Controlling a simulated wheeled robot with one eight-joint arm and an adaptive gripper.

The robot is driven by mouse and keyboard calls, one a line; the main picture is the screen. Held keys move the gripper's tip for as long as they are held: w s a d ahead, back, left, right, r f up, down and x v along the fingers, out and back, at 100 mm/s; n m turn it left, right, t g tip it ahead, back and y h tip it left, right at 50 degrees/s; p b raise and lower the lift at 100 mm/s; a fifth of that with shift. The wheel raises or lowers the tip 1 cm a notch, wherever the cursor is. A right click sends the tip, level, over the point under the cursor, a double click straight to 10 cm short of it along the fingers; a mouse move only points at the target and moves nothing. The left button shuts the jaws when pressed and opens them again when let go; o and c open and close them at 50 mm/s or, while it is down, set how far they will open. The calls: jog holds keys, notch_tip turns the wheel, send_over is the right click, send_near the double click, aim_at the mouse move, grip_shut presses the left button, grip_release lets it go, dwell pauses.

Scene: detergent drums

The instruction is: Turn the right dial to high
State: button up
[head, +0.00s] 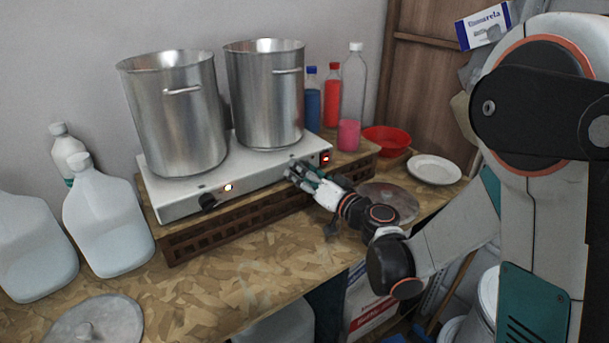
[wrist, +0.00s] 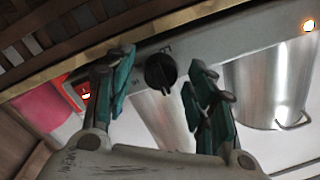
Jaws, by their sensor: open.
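The right dial (wrist: 160,71) is a round black knob on the front panel of the white double hot plate (head: 178,209). In the wrist view it sits between my two green-and-black fingers, with a gap visible on each side. Which setting it points to is too small to tell. My gripper (head: 299,174) is open and empty at the right part of the panel in the head view and hides the right dial there. In the wrist view my gripper (wrist: 162,60) straddles the dial. The left dial (head: 208,202) is black, beside a lit orange lamp (head: 228,188).
Two steel pots (head: 175,115) (head: 265,95) stand on the hot plate. A lit red switch (head: 326,158) is right of my gripper. The hot plate rests on a slatted wooden stand (head: 215,228). A grey lid (head: 390,200) lies near my wrist. Jugs stand left; bottles stand behind, right.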

jog(key=shift+c, duration=0.5)
jog(key=c, duration=1)
jog(key=shift+o, duration=0.2)
jog(key=shift+m, duration=0.3)
jog(key=shift+s+f+m+t+b, duration=0.2)
jog(key=shift+m+b, duration=0.8)
jog(key=shift+m, duration=2.35)
jog(key=shift+w+r+m+t+b, duration=0.2)
jog(key=shift+m+b, duration=0.8)
jog(key=shift+m, duration=2.35)
jog(key=shift+s, duration=0.1)
jog(key=o, duration=1.1)
jog(key=shift+c, duration=0.2)
